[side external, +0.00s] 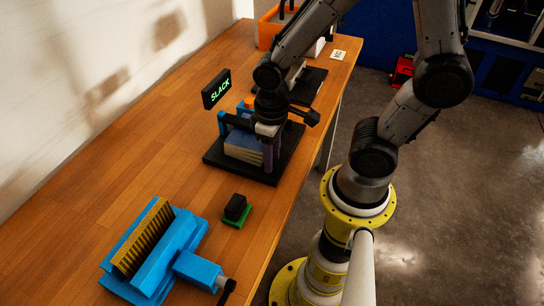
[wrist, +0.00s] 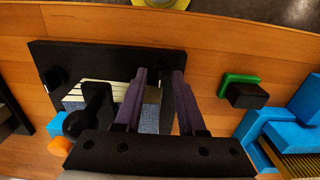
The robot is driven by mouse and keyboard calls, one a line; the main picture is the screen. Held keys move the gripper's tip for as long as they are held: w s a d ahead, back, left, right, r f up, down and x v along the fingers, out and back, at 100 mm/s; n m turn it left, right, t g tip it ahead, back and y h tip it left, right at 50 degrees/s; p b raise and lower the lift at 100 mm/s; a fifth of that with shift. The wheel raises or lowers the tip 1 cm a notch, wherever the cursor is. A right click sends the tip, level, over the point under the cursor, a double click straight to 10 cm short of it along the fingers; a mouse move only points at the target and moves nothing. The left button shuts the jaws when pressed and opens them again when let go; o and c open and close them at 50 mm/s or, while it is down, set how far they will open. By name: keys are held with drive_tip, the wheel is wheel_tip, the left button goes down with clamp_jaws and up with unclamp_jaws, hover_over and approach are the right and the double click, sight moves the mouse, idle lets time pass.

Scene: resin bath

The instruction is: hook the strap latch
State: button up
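A black base plate (side external: 281,169) on the bench carries a stack of pale-edged, blue-covered sheets (side external: 243,147) with blue posts beside it. The stack also shows in the wrist view (wrist: 76,98). A small display (side external: 217,89) behind it reads SLACK in green. My gripper (side external: 268,155) points down at the stack's near right side. In the wrist view its purple fingers (wrist: 159,76) are apart, with nothing visibly held between them. A black lever-like part with a round knob (wrist: 78,122) is left of the fingers. I cannot make out the strap or its hook; my gripper covers part of the stack.
A black block on a green base (side external: 235,208) sits nearer on the bench, beside a blue fixture with yellow bristles (side external: 150,250). Another dark plate (side external: 310,88) and an orange bin (side external: 268,30) are beyond. Bare wood lies left of the base plate.

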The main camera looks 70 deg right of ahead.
drive_tip(key=shift+f, duration=0.25)
clamp_jaws()
